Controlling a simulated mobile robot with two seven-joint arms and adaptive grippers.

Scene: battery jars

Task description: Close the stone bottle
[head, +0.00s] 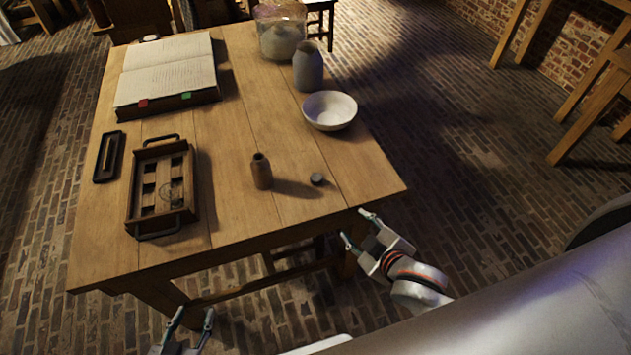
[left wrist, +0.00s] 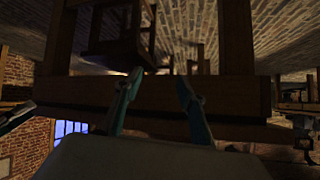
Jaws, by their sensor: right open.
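A small brown bottle (head: 261,171) stands upright near the front of the wooden table, its dark mouth uncovered. A small dark round cap (head: 317,179) lies on the table to its right, apart from it. My right gripper (head: 357,226) is open and empty off the table's front right corner, below and right of the cap. My left gripper (head: 194,314) is low in front of the table's front edge, at the bottom of the picture. It is open and empty in the left wrist view (left wrist: 159,78), facing the table's wooden frame.
The wooden table (head: 230,217) also bears a wooden tray-like box (head: 147,210), a narrow dark frame (head: 108,157), an open book (head: 167,75), a white bowl (head: 330,110), a grey jar (head: 308,67) and a glass jar (head: 281,35). Bare tabletop surrounds the bottle and cap.

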